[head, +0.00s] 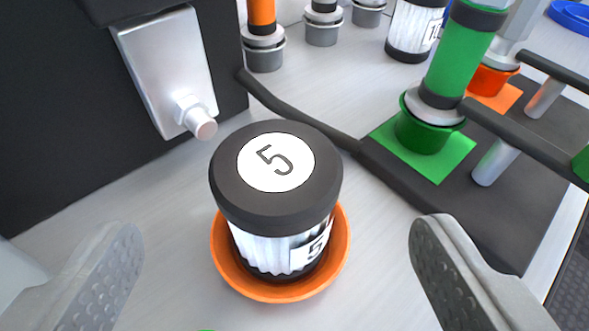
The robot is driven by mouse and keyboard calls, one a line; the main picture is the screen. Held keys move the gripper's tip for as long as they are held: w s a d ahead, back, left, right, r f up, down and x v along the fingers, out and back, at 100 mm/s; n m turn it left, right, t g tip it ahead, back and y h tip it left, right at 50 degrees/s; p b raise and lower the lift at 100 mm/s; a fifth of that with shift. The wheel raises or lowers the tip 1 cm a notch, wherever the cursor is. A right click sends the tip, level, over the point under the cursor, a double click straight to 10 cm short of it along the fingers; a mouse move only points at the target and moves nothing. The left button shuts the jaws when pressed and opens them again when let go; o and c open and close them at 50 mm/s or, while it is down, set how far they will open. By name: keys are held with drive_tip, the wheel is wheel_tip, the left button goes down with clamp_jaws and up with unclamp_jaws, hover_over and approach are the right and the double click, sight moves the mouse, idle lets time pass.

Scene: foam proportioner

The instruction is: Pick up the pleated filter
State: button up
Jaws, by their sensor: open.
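The pleated filter (262,244) is a white ribbed cylinder with a wide black cap marked 5 on a white disc. A second label with a 5 is on its side. It stands upright in an orange dish (222,265) on the light grey surface, in the middle of the head view. My gripper (272,262) is open, with one grey padded finger to the left of the filter and the other to the right. Neither finger touches the filter or the dish. The filter's far side and base are hidden.
A black block with a metal bracket (168,70) stands behind on the left. At the right, a green cylinder (462,55) stands in a green cup (422,132) on a dark plate with black bars. Another black-capped white cylinder (408,28) stands at the back. Clear surface lies around the dish.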

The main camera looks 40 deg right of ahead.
sight(277, 206)
drive_tip(key=x, duration=0.4)
drive_tip(key=shift+w+f+b, duration=0.15)
drive_tip(key=shift+b, duration=0.15)
drive_tip(key=shift+w+d+f, duration=0.3)
drive_tip(key=shift+f, duration=0.05)
drive_tip(key=b+x, duration=0.1)
drive_tip(key=x, duration=0.3)
drive_tip(key=shift+a+f, duration=0.1)
drive_tip(key=shift+f, duration=0.1)
drive_tip(key=c, duration=1.2)
drive_tip(key=shift+r, duration=0.1)
